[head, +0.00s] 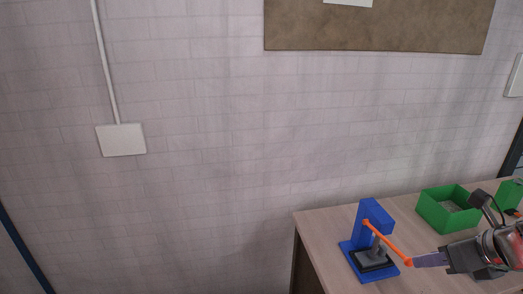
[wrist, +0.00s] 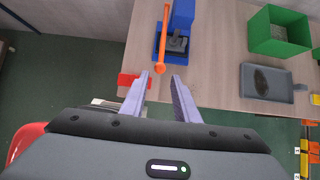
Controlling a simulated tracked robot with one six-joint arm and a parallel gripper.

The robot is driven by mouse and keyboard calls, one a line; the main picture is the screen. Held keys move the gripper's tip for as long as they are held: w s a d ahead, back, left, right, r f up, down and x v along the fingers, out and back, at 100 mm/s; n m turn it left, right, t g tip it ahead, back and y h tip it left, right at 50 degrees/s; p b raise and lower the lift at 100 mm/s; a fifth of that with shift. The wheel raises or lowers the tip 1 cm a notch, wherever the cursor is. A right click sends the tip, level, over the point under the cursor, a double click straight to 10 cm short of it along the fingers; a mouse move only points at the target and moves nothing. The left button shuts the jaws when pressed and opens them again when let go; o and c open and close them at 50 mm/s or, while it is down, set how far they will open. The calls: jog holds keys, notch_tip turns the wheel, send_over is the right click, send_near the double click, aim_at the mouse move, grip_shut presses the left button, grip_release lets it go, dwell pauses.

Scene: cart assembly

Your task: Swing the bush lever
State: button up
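The bush lever (head: 388,243) is an orange bar with a rounded end, hinged on a blue press stand (head: 372,212). It slopes down toward my gripper (head: 416,261) in the head view. A grey part (head: 377,250) sits on the dark base plate of the stand. In the wrist view the lever (wrist: 163,40) points at my gripper (wrist: 160,77). The two purple fingers are apart with nothing clamped. The lever's round end lies at the mouth of the gap, about level with the fingertips; I cannot tell if it touches either finger.
The stand is on a wooden table (head: 320,240), near its edge. A green bin (head: 450,208) stands to the right. The wrist view also shows a grey tray (wrist: 289,84), a red item (wrist: 128,80) at the table edge, and a red object (wrist: 22,138) at lower left.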

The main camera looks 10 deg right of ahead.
jog(key=x, duration=0.6)
jog(key=shift+f, duration=0.15)
jog(key=shift+w, duration=0.2)
jog(key=c, duration=0.6)
